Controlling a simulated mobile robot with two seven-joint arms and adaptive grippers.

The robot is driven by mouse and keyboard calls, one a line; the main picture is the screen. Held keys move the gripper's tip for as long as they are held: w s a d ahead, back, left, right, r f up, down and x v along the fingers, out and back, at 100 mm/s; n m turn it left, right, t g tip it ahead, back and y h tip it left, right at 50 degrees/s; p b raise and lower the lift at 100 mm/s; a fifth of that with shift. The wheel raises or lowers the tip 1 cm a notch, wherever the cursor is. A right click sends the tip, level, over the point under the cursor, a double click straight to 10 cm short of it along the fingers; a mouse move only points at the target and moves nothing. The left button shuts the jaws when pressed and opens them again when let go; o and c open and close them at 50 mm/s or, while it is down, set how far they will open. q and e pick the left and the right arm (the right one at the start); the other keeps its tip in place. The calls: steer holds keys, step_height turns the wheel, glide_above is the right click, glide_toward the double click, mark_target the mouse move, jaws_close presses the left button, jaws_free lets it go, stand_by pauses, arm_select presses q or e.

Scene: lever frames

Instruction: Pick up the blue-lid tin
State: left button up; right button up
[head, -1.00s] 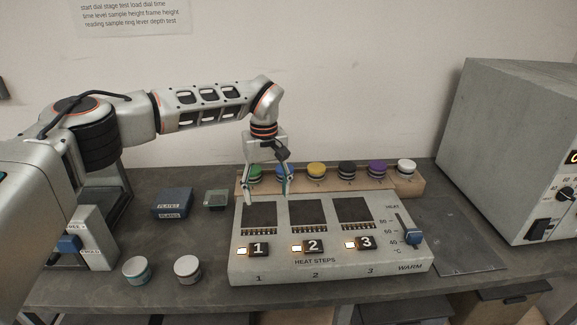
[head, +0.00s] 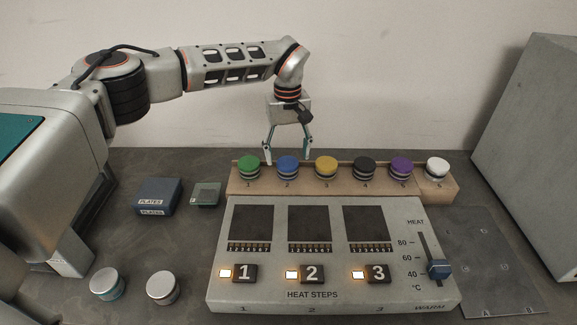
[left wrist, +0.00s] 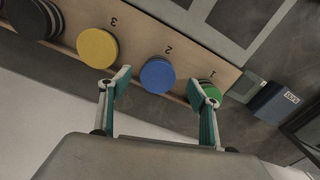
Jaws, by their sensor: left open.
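The blue-lid tin (head: 287,166) stands in the wooden rack at the place marked 2, between the green-lid tin (head: 248,165) and the yellow-lid tin (head: 326,167). My left gripper (head: 288,160) is open and empty, its fingers pointing down just behind and above the blue-lid tin. In the left wrist view the blue lid (left wrist: 157,75) shows beyond and between the fingertips of my left gripper (left wrist: 161,84). One finger is near the green lid (left wrist: 211,90), the other near the yellow lid (left wrist: 97,48). My right gripper is not in view.
Black, purple and white-lid tins (head: 437,167) fill the rack's right part. The heater panel (head: 400,290) stands in front of the rack. Two loose tins (head: 163,287) and a blue plates box (head: 158,196) are at left. A large grey instrument (head: 540,130) stands at right.

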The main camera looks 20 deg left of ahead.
mark_target(288, 163)
arm_select(q)
steer(key=f, duration=0.5)
steer(key=shift+w+f, duration=0.1)
steer(key=shift+w, duration=0.15)
steer(key=c, duration=1.3)
